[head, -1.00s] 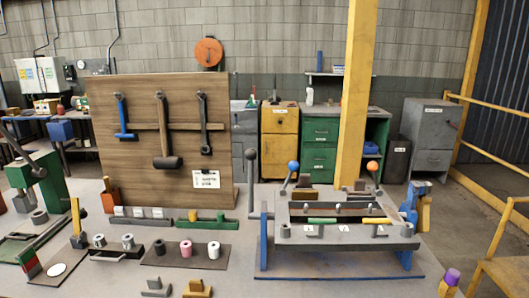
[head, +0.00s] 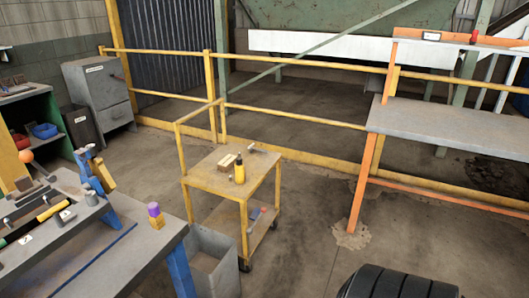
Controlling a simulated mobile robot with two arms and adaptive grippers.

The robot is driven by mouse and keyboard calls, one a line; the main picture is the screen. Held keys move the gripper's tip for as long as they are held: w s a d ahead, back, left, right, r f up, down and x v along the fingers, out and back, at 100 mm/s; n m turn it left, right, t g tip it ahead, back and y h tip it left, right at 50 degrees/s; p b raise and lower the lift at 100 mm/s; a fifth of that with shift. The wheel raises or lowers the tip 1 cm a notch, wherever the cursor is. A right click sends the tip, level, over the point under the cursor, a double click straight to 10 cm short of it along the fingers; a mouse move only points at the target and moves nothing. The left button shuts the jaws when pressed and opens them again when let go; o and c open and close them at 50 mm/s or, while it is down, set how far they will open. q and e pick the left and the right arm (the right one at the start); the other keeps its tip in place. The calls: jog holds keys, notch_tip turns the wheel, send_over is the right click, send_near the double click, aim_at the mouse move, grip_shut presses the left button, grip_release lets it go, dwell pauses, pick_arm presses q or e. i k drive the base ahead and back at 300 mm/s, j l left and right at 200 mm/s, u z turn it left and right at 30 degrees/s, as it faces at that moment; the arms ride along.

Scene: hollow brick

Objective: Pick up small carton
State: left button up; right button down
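A small brown carton (head: 225,165) with a pale patch on its top sits on the upper shelf of a yellow cart (head: 214,185) in the middle of the head view. A yellow bottle (head: 239,172) with a dark cap stands next to its right side and partly covers it. Neither of my grippers is in the head view.
A grey open bin (head: 211,262) stands in front of the cart. A workbench (head: 140,240) is on the left. A yellow railing (head: 290,116) runs behind the cart. An orange-framed bench (head: 440,130) and a tyre-like object (head: 398,284) are on the right. Floor right of the cart is clear.

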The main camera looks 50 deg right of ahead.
aim_at(226, 164)
jog(key=z, duration=1.45)
jog(key=i+l+u, duration=0.15)
jog(key=u, duration=0.3)
jog(key=i+l+u, duration=0.2)
jog(key=u, duration=0.3)
jog(key=i+l+u, duration=0.1)
jog(key=l+u, duration=0.2)
jog(key=u, duration=0.15)
